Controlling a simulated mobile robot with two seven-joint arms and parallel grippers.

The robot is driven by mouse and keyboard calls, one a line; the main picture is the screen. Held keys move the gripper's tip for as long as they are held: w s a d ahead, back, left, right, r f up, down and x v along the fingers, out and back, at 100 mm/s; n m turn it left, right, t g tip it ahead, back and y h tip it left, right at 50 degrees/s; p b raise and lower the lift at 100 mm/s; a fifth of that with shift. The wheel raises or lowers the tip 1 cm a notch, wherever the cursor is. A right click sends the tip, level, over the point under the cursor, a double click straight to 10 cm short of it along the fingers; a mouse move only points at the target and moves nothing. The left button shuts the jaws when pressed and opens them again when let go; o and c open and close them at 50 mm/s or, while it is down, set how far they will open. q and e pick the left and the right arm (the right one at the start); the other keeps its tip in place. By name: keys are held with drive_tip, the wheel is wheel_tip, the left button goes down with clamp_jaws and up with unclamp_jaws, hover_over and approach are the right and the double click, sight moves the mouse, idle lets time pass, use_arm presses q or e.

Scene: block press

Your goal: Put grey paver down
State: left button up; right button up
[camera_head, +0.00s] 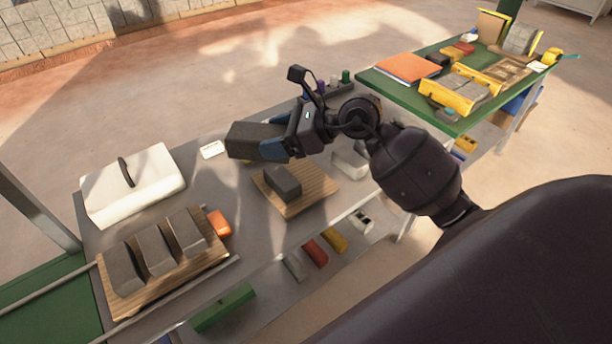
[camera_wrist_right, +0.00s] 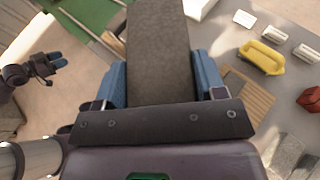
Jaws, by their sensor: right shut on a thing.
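My right gripper (camera_head: 276,143) is shut on a grey paver (camera_head: 252,139), held above the table. In the right wrist view the held paver (camera_wrist_right: 158,55) lies between the blue fingers. A second grey paver (camera_head: 284,181) rests on a small slatted wooden board (camera_head: 318,185), below and right of the held one. At the left, several grey pavers (camera_head: 156,250) stand in a row on a larger wooden board (camera_head: 197,267). My left gripper (camera_wrist_right: 46,66) shows small at the left of the right wrist view, away from the pavers; its opening is unclear.
A white case (camera_head: 140,185) with a dark handle is at the table's back left. An orange block (camera_head: 219,223) sits beside the larger board. A yellow item (camera_wrist_right: 262,57) shows in the wrist view. A green table (camera_head: 400,92) with trays stands at the right. Coloured blocks lie on a lower shelf.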

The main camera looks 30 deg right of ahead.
drive_tip(key=w+d+f+m+t+h+b, duration=0.2)
drive_tip(key=w+d+f+m+h+b, duration=0.2)
drive_tip(key=w+d+h+b, duration=0.25)
drive_tip(key=w+d+f+m+t+h+b, duration=0.3)
drive_tip(key=w+d+f+m+b, duration=0.2)
drive_tip(key=d+b, duration=0.35)
drive_tip(key=f, duration=0.4)
drive_tip(key=f+b, duration=0.1)
drive_tip(key=f, duration=0.4)
drive_tip(key=d+f+b, duration=0.1)
drive_tip(key=f, duration=0.4)
wheel_tip(320, 180, down, 5)
drive_tip(key=shift+r+b, duration=0.2)
drive_tip(key=shift+b, duration=0.4)
use_arm(q)
wheel_tip(320, 180, down, 17)
drive_tip(key=d+g, duration=0.1)
drive_tip(key=shift+w+f+m, duration=0.2)
drive_tip(key=shift+w+m, duration=0.1)
drive_tip(key=shift+w, duration=0.15)
use_arm(e)
drive_tip(key=shift+f, duration=0.3)
